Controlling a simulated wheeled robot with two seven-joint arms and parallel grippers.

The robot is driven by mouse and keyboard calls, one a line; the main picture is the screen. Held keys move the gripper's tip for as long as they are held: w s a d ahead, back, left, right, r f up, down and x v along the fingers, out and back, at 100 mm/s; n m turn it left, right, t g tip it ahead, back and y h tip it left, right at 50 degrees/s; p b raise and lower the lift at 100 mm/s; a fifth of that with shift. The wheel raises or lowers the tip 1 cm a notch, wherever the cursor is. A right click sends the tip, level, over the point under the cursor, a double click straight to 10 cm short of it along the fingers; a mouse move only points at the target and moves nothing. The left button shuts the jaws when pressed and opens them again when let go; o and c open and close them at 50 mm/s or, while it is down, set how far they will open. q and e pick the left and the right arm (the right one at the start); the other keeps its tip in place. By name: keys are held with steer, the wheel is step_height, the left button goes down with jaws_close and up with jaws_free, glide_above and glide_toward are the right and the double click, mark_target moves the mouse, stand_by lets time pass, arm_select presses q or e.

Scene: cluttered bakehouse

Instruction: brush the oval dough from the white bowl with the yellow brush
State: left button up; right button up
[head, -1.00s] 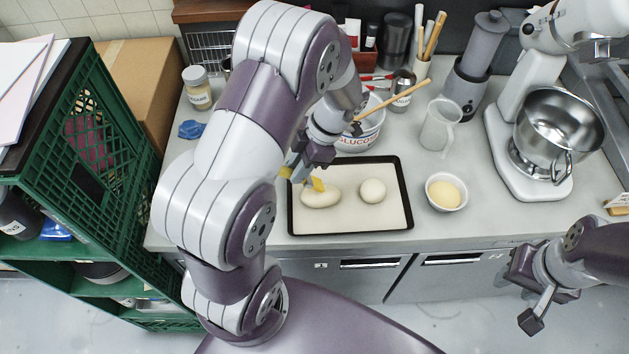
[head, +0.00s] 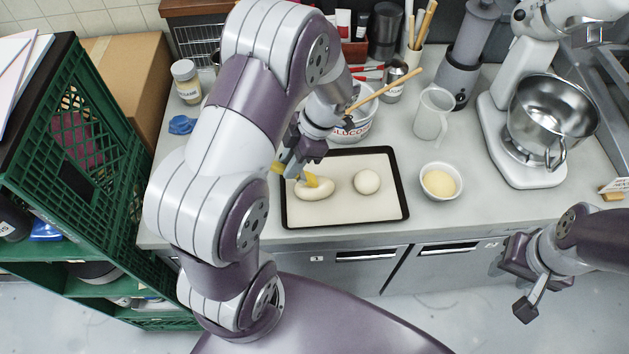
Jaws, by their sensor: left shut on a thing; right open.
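The oval dough (head: 316,190) lies on the lined baking tray (head: 347,224), left of a round dough ball (head: 367,182). My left gripper (head: 291,170) is shut on the yellow brush (head: 312,180) and holds it over the tray's left part. The brush's yellow end is at the top of the oval dough and looks to touch it. The white bowl (head: 441,196), with pale yellow contents (head: 438,183), stands right of the tray. My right gripper (head: 513,285) is open and empty, low in front of the counter.
Behind the tray stands a white tub marked GLUCOSE (head: 351,132) with a wooden stick across it. A clear jug (head: 433,113) and a stand mixer (head: 525,160) are to the right. A green crate shelf (head: 90,150) borders the left.

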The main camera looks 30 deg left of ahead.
arm_select(q)
steer(key=shift+f, duration=0.1)
stand_by(0.7)
steer(key=shift+w+a, duration=0.35)
steer(key=shift+s+d, duration=0.75)
step_height(320, 180, up, 6)
steer(key=p, duration=0.5)
steer(key=shift+r+p, duration=0.2)
steer(key=shift+p, duration=0.1)
steer(key=shift+f, duration=0.15)
